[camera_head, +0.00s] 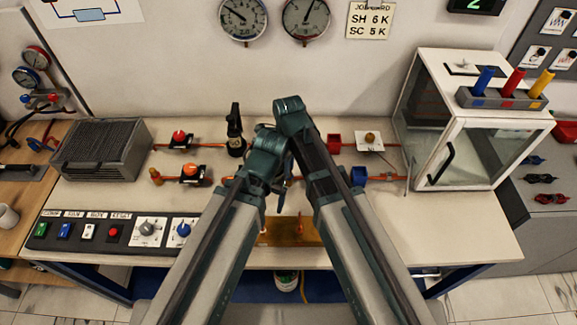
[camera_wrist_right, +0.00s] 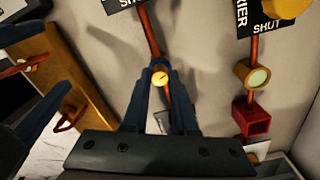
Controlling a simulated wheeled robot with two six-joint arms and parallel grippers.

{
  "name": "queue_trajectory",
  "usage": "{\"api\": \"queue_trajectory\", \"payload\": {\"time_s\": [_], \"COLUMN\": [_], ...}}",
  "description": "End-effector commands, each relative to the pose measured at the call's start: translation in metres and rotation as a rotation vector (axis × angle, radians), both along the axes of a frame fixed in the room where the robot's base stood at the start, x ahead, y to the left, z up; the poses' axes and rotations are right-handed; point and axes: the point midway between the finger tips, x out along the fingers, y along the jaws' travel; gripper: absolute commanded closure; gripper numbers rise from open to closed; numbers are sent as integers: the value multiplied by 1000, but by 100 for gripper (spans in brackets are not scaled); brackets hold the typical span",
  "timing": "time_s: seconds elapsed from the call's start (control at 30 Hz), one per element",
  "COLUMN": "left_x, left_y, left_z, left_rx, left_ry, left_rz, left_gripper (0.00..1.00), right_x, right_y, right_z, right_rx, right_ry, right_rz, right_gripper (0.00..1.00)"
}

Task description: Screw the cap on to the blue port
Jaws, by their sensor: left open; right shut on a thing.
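In the right wrist view, my right gripper (camera_wrist_right: 160,92) is shut on a small round thing with a yellow face (camera_wrist_right: 160,78), which seems to be the cap. An orange pipe passes just beyond the fingertips. My right fingers are hidden behind the arms in the head view. My left gripper (camera_head: 282,192) is open and low, near the brown tray (camera_head: 305,235). Its dark fingers also show at the left of the right wrist view (camera_wrist_right: 40,105).
A glass case (camera_head: 455,125) stands at the right. The panel's right front is clear.

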Motion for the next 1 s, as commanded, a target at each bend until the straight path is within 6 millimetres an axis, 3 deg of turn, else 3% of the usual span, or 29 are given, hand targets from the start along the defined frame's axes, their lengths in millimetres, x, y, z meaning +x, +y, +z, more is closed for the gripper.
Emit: {"api": "queue_trajectory", "payload": {"time_s": [0.13, 0.5, 0.77, 0.8, 0.9, 1.0], "left_x": [0, 0, 0, 0, 0, 0], "left_y": [0, 0, 0, 0, 0, 0], "left_z": [0, 0, 0, 0, 0, 0], "left_rx": [0, 0, 0, 0, 0, 0], "left_ry": [0, 0, 0, 0, 0, 0], "left_rz": [0, 0, 0, 0, 0, 0], "left_gripper": [17, 17, 17, 17, 17, 17], "right_x": [0, 0, 0, 0, 0, 0], "right_y": [0, 0, 0, 0, 0, 0], "right_z": [0, 0, 0, 0, 0, 0], "right_rx": [0, 0, 0, 0, 0, 0], "right_ry": [0, 0, 0, 0, 0, 0], "right_rz": [-37, -433, -456, -456, -455, -455], "right_gripper": [100, 100, 100, 71, 57, 57]}}
